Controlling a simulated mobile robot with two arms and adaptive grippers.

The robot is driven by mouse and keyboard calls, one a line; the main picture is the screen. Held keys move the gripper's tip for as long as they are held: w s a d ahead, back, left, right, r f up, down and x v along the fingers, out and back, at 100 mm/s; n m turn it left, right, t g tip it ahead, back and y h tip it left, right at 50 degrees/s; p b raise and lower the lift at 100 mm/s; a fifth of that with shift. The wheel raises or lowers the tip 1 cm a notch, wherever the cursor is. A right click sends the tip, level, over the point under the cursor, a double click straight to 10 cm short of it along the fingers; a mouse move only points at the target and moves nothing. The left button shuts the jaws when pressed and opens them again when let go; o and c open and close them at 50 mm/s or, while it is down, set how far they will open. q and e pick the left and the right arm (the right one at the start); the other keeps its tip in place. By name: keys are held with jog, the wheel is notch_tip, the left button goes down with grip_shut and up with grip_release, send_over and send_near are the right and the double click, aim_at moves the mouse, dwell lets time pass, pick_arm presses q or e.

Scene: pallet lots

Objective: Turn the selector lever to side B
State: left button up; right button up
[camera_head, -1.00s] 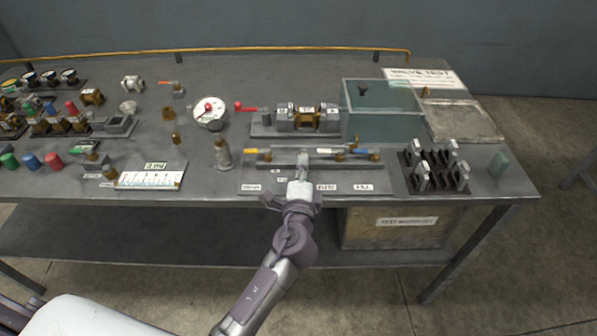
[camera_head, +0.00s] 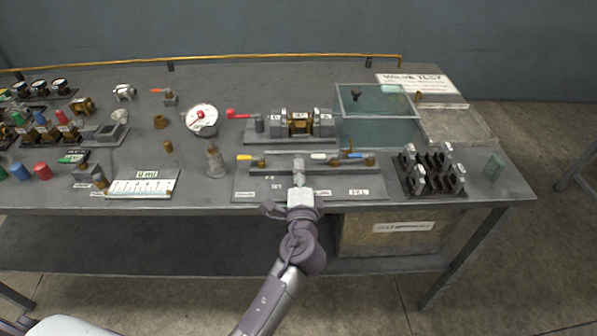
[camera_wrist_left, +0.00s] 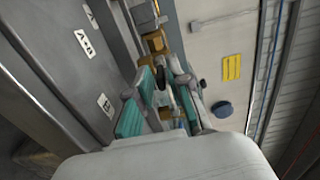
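My left gripper (camera_head: 298,181) is at the front middle of the bench, over a grey valve plate (camera_head: 380,196) with small white labels. The plate carries a yellow handle (camera_head: 244,157), a white handle (camera_head: 319,156) and a blue handle (camera_head: 355,155). Contact is not clear. My right gripper is out of view.
Behind the plate stand a clamped brass valve (camera_head: 300,122), a red lever (camera_head: 237,114) and a glass tank (camera_head: 378,131). A black rack (camera_head: 432,172) is at the right. A gauge (camera_head: 201,120) and a grey post (camera_head: 215,164) stand to the left.

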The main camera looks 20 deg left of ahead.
pick_arm(q)
jog(key=v, duration=1.2)
jog(key=s+f+n+g+h, duration=0.15)
jog(key=s+f+g, duration=0.3)
jog(key=f, duration=1.35)
jog(key=s+f+g+h, duration=0.3)
jog(key=s+f+g, duration=0.15)
jog(key=f, duration=1.35)
jog(key=s+a+f+n+g, duration=0.2)
jog(key=s+f, duration=0.4)
jog(key=s, duration=0.4)
jog(key=s+a+f+n+g, duration=0.2)
jog(key=s+a+f+n, duration=0.3)
jog(key=s, duration=0.4)
jog(key=s+a+f+n+g, duration=0.3)
jog(key=s+a+f, duration=0.3)
jog(key=s+f, duration=0.2)
jog(key=s, duration=0.2)
jog(key=shift+s+n+h, duration=0.3)
jog(key=shift+n+h, duration=0.05)
